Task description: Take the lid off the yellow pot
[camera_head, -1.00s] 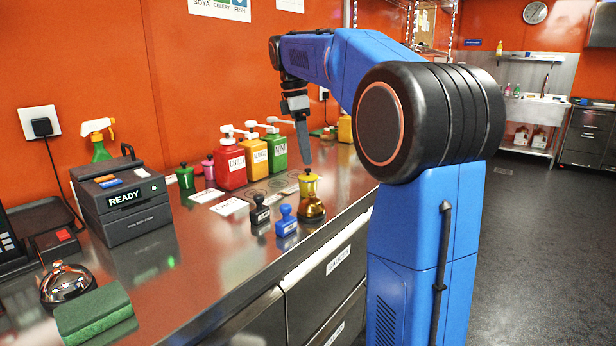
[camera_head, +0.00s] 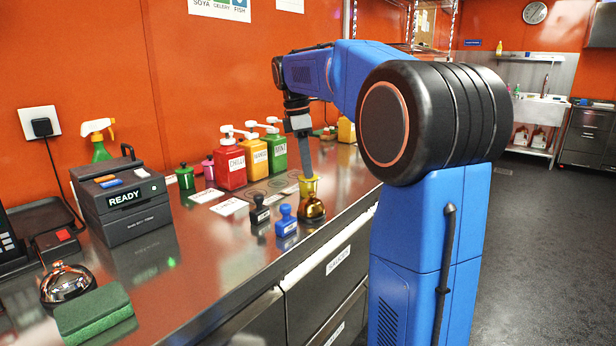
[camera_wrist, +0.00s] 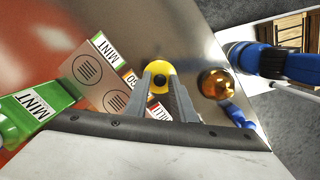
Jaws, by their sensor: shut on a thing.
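The yellow pot (camera_head: 311,188) stands on the steel counter in the head view, partly hidden by a brass pot in front of it. My gripper (camera_head: 304,177) points down at its top. In the wrist view the yellow lid (camera_wrist: 158,68) shows from above, with a dark knob (camera_wrist: 158,83) between the fingertips. My gripper (camera_wrist: 159,80) is shut on this knob. The lid appears to sit on the pot; I cannot see a gap, and the pot's body below is mostly hidden.
Red (camera_head: 231,165), yellow (camera_head: 254,155) and green (camera_head: 276,150) sauce bottles stand behind. Green and pink small pots are further left.

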